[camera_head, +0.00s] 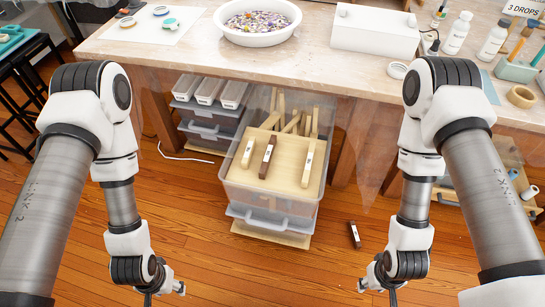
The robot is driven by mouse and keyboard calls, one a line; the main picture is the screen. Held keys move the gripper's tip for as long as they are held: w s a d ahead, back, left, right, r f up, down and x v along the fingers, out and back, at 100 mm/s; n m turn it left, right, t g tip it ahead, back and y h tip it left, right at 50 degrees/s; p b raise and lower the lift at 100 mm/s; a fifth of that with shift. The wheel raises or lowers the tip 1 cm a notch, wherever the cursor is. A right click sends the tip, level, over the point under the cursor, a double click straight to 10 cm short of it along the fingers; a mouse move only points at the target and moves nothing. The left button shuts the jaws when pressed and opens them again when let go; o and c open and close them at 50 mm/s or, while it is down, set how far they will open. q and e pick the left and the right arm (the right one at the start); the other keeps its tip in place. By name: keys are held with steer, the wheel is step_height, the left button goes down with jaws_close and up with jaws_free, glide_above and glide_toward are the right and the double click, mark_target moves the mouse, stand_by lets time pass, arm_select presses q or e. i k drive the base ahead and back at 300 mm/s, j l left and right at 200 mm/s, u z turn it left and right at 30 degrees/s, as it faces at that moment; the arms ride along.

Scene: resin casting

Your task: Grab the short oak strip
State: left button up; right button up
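Three labelled strips lie apart on a pale wooden board (284,184) across a clear bin. The left pale strip (248,153) looks the shortest and matches an oak colour. The dark brown strip (267,157) lies in the middle. A longer pale strip (308,164) lies on the right. My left gripper (181,288) hangs low at the bottom left, in front of and left of the bin. My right gripper (361,286) hangs low at the bottom right. Both are apart from the strips, and their fingers are too small to judge.
The clear bin (232,192) stands under the worktable (200,58), with several wood pieces upright behind the board. Another dark strip (354,235) lies on the floor to its right. A white bowl (257,36) and white box (374,33) stand on the table. The floor before the bin is clear.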

mark_target(357, 241)
steer(key=z, duration=1.15)
steer(key=u, duration=0.55)
steer(key=i+l+u, duration=0.15)
steer(key=l+u, duration=0.25)
steer(key=l, duration=0.2)
steer(key=l+u, duration=0.4)
steer(key=l, duration=0.2)
steer(key=l+u, duration=0.4)
steer(key=l, duration=0.7)
steer(key=k+l, duration=0.15)
steer(key=l, duration=0.3)
steer(key=l+u, duration=0.1)
steer(key=l, duration=0.4)
steer(key=k+l, duration=0.15)
steer(key=l, duration=0.75)
steer(key=k+u, duration=0.05)
